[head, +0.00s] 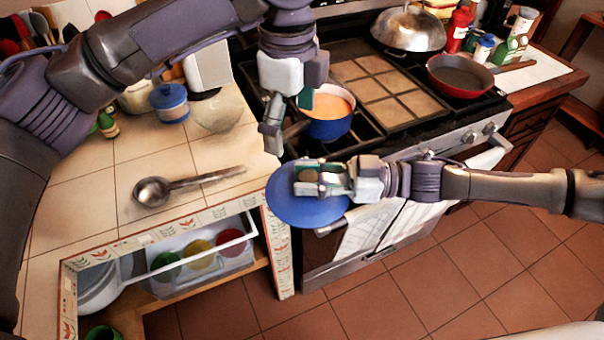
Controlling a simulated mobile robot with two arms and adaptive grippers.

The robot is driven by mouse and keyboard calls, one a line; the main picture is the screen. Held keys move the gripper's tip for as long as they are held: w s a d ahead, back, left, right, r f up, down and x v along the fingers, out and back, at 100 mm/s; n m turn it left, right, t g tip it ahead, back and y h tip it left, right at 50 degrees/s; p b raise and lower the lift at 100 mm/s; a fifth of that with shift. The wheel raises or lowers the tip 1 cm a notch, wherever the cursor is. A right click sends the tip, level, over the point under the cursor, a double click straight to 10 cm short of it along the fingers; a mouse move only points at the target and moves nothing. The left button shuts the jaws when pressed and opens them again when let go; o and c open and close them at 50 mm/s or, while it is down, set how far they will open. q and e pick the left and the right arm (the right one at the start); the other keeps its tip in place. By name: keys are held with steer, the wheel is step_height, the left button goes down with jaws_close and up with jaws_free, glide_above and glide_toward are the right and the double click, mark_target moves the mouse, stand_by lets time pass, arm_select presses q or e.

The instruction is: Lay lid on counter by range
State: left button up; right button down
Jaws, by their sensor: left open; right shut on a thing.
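A blue round lid (290,207) is held by my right gripper (312,180), which is shut on its top. The lid is over the corner where the tiled counter (75,205) meets the range (400,150); I cannot tell its exact height. My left gripper (272,125) is open and empty, pointing down beside a blue pot (328,128) with orange contents on the range's near left burner. The gripper hides part of the pot's left side. The pot is uncovered.
A metal ladle (155,191) lies on the counter with clear tiles around it. A clear bowl (215,113) and a blue-lidded jar (170,103) stand farther back. An open drawer (190,250) is below. A red pan (460,77) and metal dome (408,30) sit on the range.

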arm_select(q)
steer(key=w+d+r+t+h, duration=0.7)
steer(key=w+d+r+t, duration=0.2)
steer(key=w+d, duration=0.35)
steer(key=s+d+r+m+g+h, duration=0.1)
steer(key=s+d+r+m+h, duration=0.25)
steer(key=r+m+h, duration=0.3)
steer(key=s+d+r+m+g+h, duration=0.1)
steer(key=s+d+r+m+h, duration=0.1)
steer(key=d+r+m+h, duration=0.45)
steer(key=s+a+f+m+g+y, duration=0.2)
steer(key=s+f+m+g+y, duration=0.65)
steer(key=s+m, duration=0.65)
steer(key=m+t+y, duration=0.2)
steer(key=m+y, duration=0.2)
steer(key=y, duration=0.8)
glide_toward(308, 175)
steer(key=shift+g+h, duration=0.25)
step_height(308, 175, down, 11)
steer(key=shift+w+a+r, duration=0.15)
